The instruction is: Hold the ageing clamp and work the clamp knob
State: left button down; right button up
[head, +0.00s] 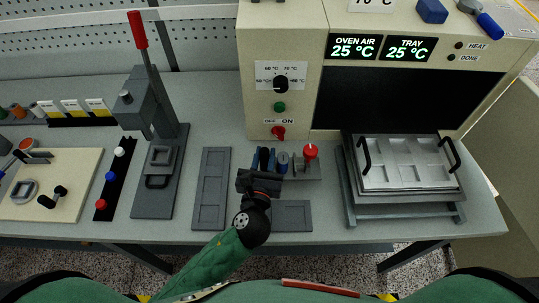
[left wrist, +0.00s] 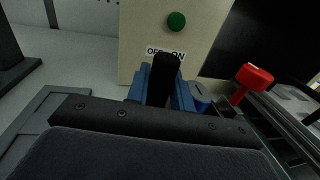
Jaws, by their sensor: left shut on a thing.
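The ageing clamp (head: 301,173) is a small grey fixture on the bench in front of the oven, with blue parts at its left and a red knob (head: 310,152) upright at its right. The red knob also shows in the left wrist view (left wrist: 255,76). My left gripper (head: 263,163) is shut on the clamp's blue block (left wrist: 183,95), at the left of the fixture. Its dark finger covers the middle of the block, so the exact grip is partly hidden. The gripper stands apart from the red knob. My right gripper is not in view.
The oven (head: 265,110) stands close behind the clamp, with a red OFF/ON switch (head: 278,132) low on its front. A lever press (head: 157,200) and a grey flat tray (head: 211,213) are to the left.

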pick_arm(q)
jog(key=shift+w+a+f+b, duration=0.2)
jog(key=shift+w+a+f, duration=0.15)
jog(key=shift+a+f, duration=0.45)
jog(key=shift+w+a+f+b, duration=0.2)
jog(key=shift+w+a+f, duration=0.2)
jog(key=shift+a+f, duration=0.35)
jog(key=shift+w+a+f+b, duration=0.2)
jog(key=shift+w+a+f, duration=0.15)
jog(key=shift+a+f, duration=0.45)
jog(key=shift+a+r, duration=0.1)
jog(key=shift+r, duration=0.05)
jog(key=shift+f, duration=0.65)
jog(key=c, duration=1.1)
grip_release()
jog(key=shift+c, duration=0.2)
jog(key=shift+s, duration=0.1)
send_over(239, 201)
jog(key=s, duration=0.3)
jog(key=shift+w+d, duration=0.2)
jog(key=shift+d, duration=0.15)
